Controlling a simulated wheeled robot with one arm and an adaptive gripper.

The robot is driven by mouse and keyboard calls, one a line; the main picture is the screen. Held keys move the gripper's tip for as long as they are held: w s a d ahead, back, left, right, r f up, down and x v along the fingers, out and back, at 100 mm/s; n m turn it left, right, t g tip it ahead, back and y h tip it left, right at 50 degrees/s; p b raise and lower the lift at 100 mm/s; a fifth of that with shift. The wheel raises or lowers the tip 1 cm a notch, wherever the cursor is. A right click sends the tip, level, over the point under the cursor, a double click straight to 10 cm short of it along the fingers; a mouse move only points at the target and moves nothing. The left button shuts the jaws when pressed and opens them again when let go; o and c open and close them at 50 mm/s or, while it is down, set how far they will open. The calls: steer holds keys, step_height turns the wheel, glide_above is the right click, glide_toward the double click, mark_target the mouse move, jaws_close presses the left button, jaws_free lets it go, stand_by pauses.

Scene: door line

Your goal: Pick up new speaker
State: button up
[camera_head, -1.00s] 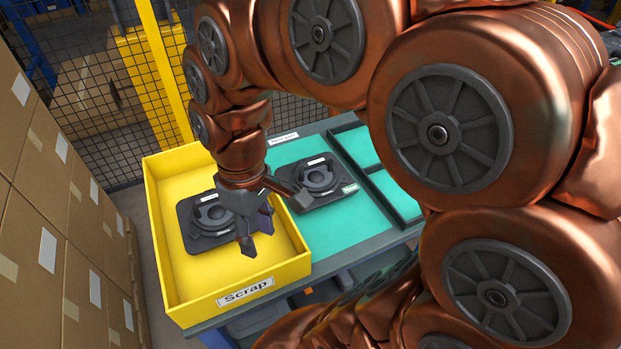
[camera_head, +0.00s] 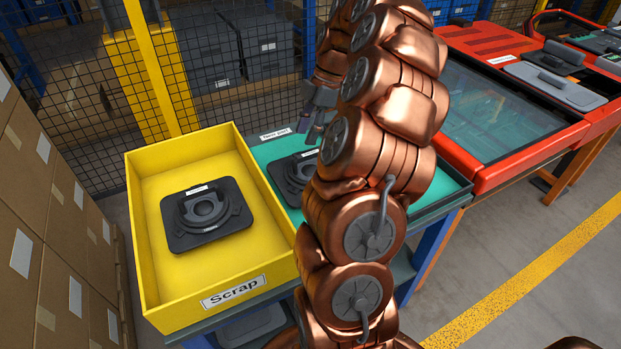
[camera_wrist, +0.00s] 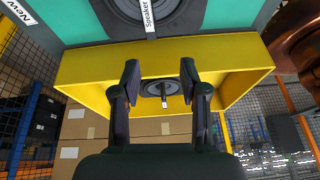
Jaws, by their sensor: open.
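The new speaker (camera_head: 292,174), a dark square unit with a round cone, lies on the teal bench top (camera_head: 262,153). My arm hides its right part. In the wrist view it shows at the top, cut off by the frame edge (camera_wrist: 112,12), near a "New" label. My gripper (camera_head: 316,132) is above and behind it in the head view, apart from it and partly hidden by my arm. In the wrist view both fingers of my gripper (camera_wrist: 160,72) are spread and empty. Another dark speaker (camera_head: 205,214) lies flat in the yellow Scrap bin (camera_head: 275,236).
A red machine with a glass top (camera_head: 500,110) stands to the right. A mesh fence (camera_head: 85,95) with a yellow post (camera_head: 152,70) is behind the bench. Stacked cartons (camera_head: 40,210) line the left. Floor is open at the lower right.

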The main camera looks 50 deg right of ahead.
mark_target(311, 153)
steer(key=shift+n, duration=0.3)
steer(key=d, duration=0.1)
steer(key=d+f, duration=0.1)
steer(key=s+d+f, duration=0.1)
steer(key=d, duration=0.1)
steer(key=shift+x, duration=0.85)
steer(key=shift+w+p+x, duration=0.2)
steer(key=shift+p+x, duration=0.3)
steer(key=shift+x, duration=1.05)
steer(key=shift+w+p+x, duration=0.15)
steer(key=shift+p+x, duration=0.3)
steer(key=shift+x, duration=1.05)
steer(key=shift+d, duration=0.1)
steer(key=shift+c, duration=0.4)
jaws_close()
